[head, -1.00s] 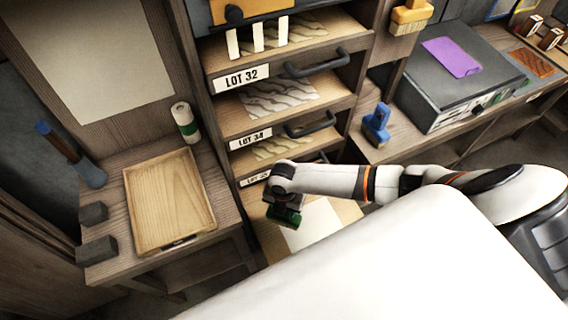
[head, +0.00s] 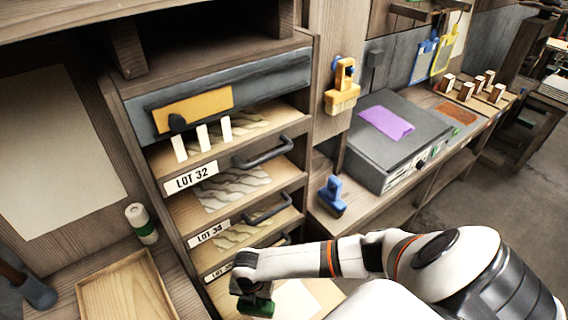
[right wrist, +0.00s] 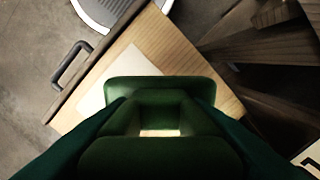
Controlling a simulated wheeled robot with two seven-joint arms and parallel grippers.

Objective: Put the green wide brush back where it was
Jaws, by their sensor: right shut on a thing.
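The green wide brush (head: 257,304) is low in the middle of the head view, at the end of my right arm. My right gripper (head: 250,288) is shut on it. In the right wrist view the brush (right wrist: 160,88) fills the lower middle, a dark green body with an opening through it. The brush is above the open bottom drawer (head: 325,289), which holds a white sheet (head: 292,302). The drawer (right wrist: 158,28) also shows below the brush in the wrist view. My left gripper is out of view.
A yellow brush (head: 342,92) hangs on the wooden post. A blue brush (head: 331,198) stands on the bench beside a grey box (head: 403,138) with a purple cloth. Drawer handles (head: 264,150) stick out at the cabinet. A wooden tray (head: 125,292) lies lower left.

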